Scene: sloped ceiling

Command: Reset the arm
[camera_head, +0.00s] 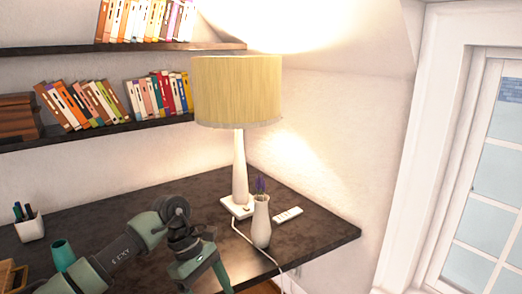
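My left arm comes in from the lower left, over the dark desk. It bends at a joint, and its green and black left gripper (207,270) points down in front of the vase. Its lower part runs near the bottom edge of the picture, and I cannot tell whether the fingers are open or shut. I see nothing clearly held in it. My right gripper is not in view.
A lit lamp (238,92), a white vase (261,224) with purple flowers and a white remote (287,215) stand on the desk (318,225) close to the gripper. A pen cup (29,228) stands left. Bookshelves (100,132) hang above; a window (487,190) is right.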

